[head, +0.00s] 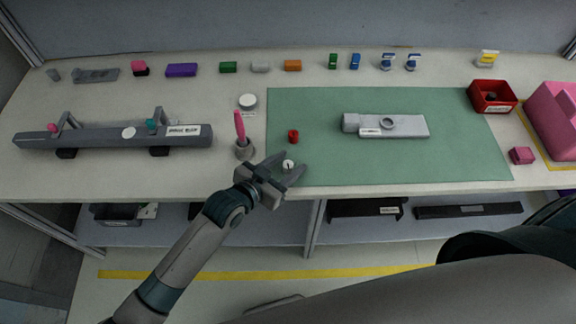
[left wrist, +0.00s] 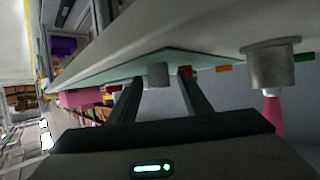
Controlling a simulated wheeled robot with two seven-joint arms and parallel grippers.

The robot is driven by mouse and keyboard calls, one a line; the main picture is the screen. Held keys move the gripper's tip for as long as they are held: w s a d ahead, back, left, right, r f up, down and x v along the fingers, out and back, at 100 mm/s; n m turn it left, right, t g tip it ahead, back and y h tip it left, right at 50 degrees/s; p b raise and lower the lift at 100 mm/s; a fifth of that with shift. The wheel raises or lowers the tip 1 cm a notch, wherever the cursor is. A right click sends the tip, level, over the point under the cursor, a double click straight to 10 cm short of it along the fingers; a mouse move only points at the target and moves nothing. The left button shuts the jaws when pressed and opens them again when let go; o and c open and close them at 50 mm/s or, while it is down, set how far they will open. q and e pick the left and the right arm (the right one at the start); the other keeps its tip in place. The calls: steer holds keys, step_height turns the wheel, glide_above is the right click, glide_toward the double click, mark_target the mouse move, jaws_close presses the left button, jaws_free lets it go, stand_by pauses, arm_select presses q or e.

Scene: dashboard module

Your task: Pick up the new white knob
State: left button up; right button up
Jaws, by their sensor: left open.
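The white knob (head: 289,164) stands on the near edge of the green mat (head: 400,165), with a dark line on its top. My left gripper (head: 291,165) is open, its two fingers reaching to either side of the knob at table height. In the left wrist view the knob (left wrist: 158,75) shows as a grey cylinder between the fingertips, with gaps visible on both sides. I cannot tell exactly how deep it sits between them. A red knob (head: 293,136) stands just behind it on the mat. My right gripper is not in view.
A grey cup (head: 244,150) with a pink-handled tool stands close left of my left gripper. A grey module (head: 410,126) lies on the mat to the right. A red bin (head: 492,96) stands at the back right. The mat's front middle is clear.

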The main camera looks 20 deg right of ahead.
mark_target(288, 164)
arm_select(q)
steer(key=c, duration=1.1)
steer(key=shift+r, duration=0.15)
steer(key=shift+c, duration=0.2)
steer(key=shift+r+b, duration=0.35)
steer(key=shift+r, duration=0.3)
step_height(288, 164, up, 3)
steer(key=shift+f+b, duration=0.15)
steer(key=shift+b, duration=0.25)
steer(key=s+d+r+b, duration=0.2)
steer(key=d+r, duration=0.4)
steer(key=d, duration=0.5)
steer(key=shift+s+r+b, duration=0.35)
steer(key=shift+s+b, duration=0.05)
steer(key=shift+s, duration=0.3)
steer(key=shift+d, duration=0.1)
